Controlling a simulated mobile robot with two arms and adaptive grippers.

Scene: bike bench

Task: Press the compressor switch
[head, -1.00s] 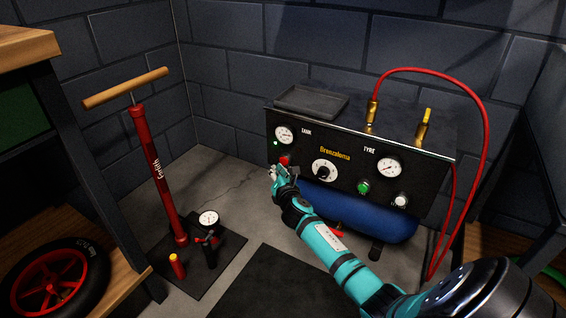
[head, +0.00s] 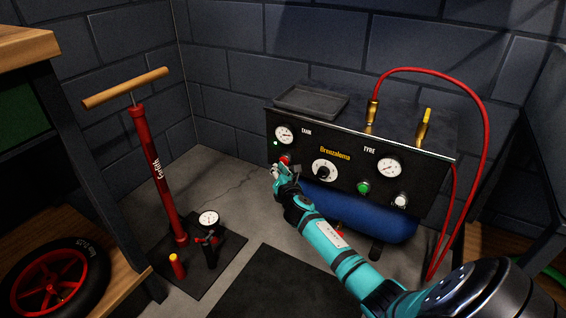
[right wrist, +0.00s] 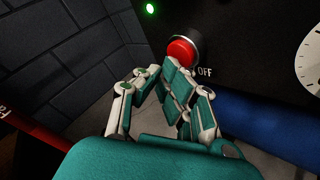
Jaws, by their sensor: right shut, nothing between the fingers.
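The compressor (head: 352,197) has a black front panel with gauges and knobs over a blue tank. Its red round switch (head: 285,160) is at the panel's left, under the TANK gauge. In the right wrist view the red switch (right wrist: 181,51) has a dark collar and an OFF label beside it. A green light (right wrist: 151,9) glows up and left of it. My right gripper (head: 277,171) is shut and empty, with its fingertips just in front of the switch. In the wrist view the fingertips (right wrist: 172,75) overlap the switch's lower edge; I cannot tell whether they touch it. My left gripper is out of view.
A red floor pump (head: 158,175) with a wooden handle stands on a dark mat at the left. A wheel (head: 50,283) lies on a wooden shelf at the lower left. A red hose (head: 484,130) arches over the panel's right side.

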